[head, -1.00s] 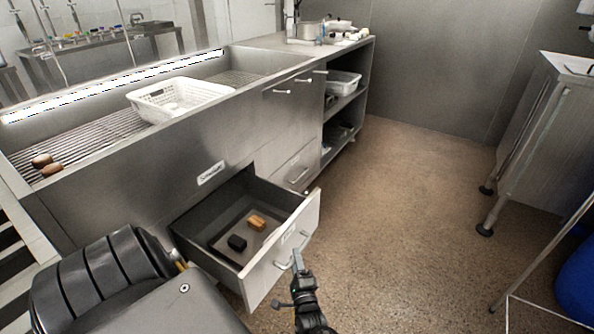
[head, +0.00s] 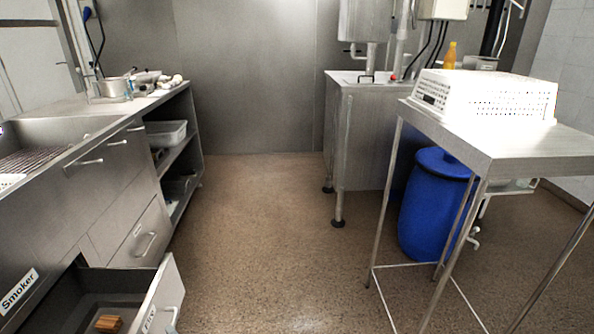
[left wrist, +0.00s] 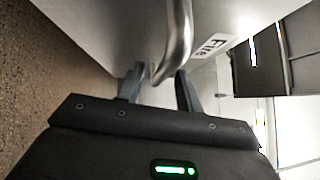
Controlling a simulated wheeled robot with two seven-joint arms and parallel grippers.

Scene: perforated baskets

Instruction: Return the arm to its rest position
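In the left wrist view my left gripper (left wrist: 160,90) has its two fingers apart. The curved metal drawer handle (left wrist: 176,45) passes close to the fingertips, partly in the gap between them; I cannot tell if they touch. A label sits on the drawer front (left wrist: 212,46). In the head view the open drawer (head: 160,290) stands at the lower left, cut by the frame edge, with an orange-brown block (head: 108,323) inside. Neither of my arms shows in the head view, and my right gripper is out of sight.
The steel counter (head: 95,190) with sink runs along the left. At the right are a steel table (head: 540,145) holding a white perforated basket (head: 490,95), a blue barrel (head: 432,205) and a steel cabinet (head: 362,140). The brown floor (head: 265,220) between is clear.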

